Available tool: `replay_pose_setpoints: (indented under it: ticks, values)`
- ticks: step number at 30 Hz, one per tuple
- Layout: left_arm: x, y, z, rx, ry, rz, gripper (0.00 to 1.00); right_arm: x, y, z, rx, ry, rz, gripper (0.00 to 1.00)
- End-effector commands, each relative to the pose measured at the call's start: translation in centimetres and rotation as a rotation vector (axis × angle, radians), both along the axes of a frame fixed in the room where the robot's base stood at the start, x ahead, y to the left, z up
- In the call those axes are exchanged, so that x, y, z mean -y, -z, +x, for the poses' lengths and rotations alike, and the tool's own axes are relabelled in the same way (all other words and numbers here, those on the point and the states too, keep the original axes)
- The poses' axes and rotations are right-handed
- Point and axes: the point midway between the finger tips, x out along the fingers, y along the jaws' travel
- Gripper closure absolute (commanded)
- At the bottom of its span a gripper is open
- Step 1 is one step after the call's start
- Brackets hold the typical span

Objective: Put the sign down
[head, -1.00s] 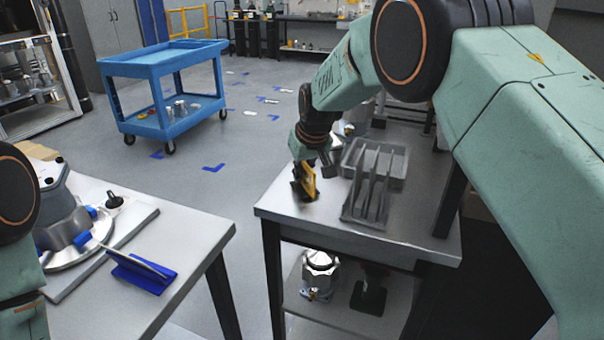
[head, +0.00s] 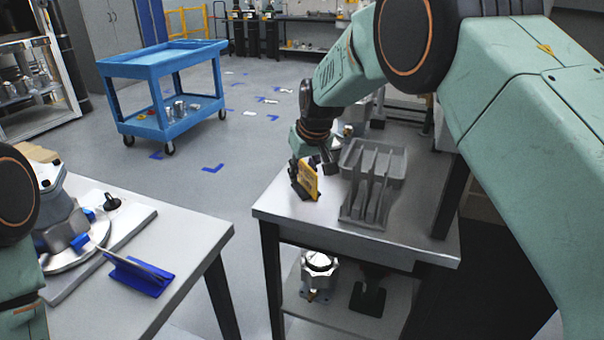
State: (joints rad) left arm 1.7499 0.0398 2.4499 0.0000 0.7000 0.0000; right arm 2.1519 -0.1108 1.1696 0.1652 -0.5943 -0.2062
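A small yellow sign (head: 308,182) with a dark base is at the near left part of the right-hand grey table (head: 282,207). It is upright, and its base looks to be on or very close to the tabletop. My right gripper (head: 311,166) points down at the top of the sign. The dark fingers overlap the sign's upper edge, and I cannot tell whether they still grip it. My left arm shows only at the left edge, and its gripper is not in view.
A grey divided rack (head: 372,185) stands just right of the sign. A metal housing (head: 319,270) sits on the lower shelf. The left table holds a clamped housing (head: 62,228) and a blue angled holder (head: 140,275). A blue cart (head: 165,62) stands behind on open floor.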

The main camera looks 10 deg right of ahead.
Motion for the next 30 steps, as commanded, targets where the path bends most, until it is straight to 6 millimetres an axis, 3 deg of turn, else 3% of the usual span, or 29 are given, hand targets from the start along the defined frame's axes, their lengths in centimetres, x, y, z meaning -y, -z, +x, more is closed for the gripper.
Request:
replay_pose_setpoints:
  ticks: [9,15,30]
  values:
    - [0.0,-0.8,0.0,0.000,0.000,0.000,0.67,0.5,-6.3,-2.4,0.004,-0.001,-0.001,0.72]
    - [0.0,-1.1,0.0,0.000,0.000,0.000,0.67,0.7,-8.9,-3.5,0.002,-0.001,-0.001,0.72]
    - [0.0,-1.1,0.0,0.000,0.000,0.000,0.67,0.7,-9.8,-3.9,0.001,0.000,0.000,0.72]
